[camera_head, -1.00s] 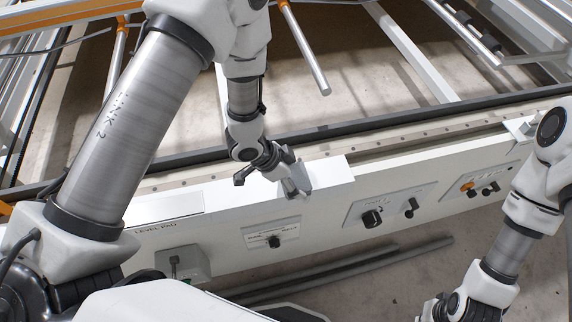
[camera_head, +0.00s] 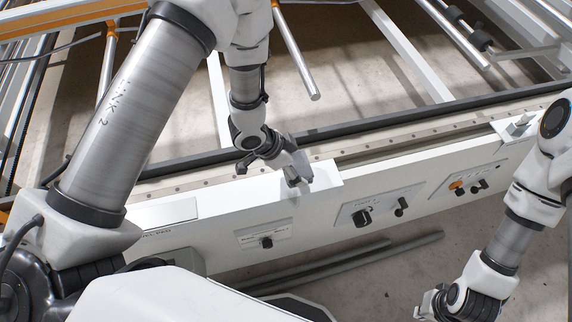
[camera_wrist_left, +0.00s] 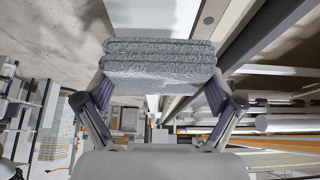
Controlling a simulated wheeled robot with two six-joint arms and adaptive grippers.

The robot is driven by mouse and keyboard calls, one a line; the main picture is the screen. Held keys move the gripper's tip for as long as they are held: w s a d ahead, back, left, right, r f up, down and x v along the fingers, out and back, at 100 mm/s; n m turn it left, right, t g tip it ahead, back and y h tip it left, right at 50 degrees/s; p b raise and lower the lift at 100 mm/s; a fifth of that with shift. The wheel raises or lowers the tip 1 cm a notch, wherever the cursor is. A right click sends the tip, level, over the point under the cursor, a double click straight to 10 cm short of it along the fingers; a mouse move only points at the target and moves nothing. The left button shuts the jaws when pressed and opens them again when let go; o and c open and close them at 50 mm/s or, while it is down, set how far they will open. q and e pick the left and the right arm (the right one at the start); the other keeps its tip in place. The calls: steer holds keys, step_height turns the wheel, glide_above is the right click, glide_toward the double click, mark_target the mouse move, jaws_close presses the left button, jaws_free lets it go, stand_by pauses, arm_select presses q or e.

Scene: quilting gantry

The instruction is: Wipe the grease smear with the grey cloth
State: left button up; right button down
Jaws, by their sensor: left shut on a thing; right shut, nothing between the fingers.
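The grey cloth (camera_wrist_left: 158,66) is a folded, fuzzy pad between the two fingers of my left gripper (camera_wrist_left: 158,92) in the left wrist view. I cannot make out the grease smear in either view. My right gripper (camera_head: 432,303) is low at the bottom right, shut and empty, away from the beam.
The white front beam carries a dial plate (camera_head: 266,240), a knob panel (camera_head: 375,210) and an orange-button panel (camera_head: 468,182). A dark rail (camera_head: 420,122) runs behind it. Grey bars (camera_head: 375,253) lie on the floor in front. A metal fitting (camera_head: 517,125) stands at the beam's right.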

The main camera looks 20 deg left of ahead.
arm_select(q)
steer(key=shift+r+p, duration=0.35)
steer(key=shift+r, duration=0.4)
step_height(320, 180, up, 2)
steer(key=shift+w+d+p, duration=0.1)
steer(key=shift+w+p, duration=0.05)
steer(key=shift+p, duration=0.9)
steer(key=shift+r+p, duration=0.5)
steer(key=shift+r, duration=0.1)
steer(key=shift+f, duration=0.1)
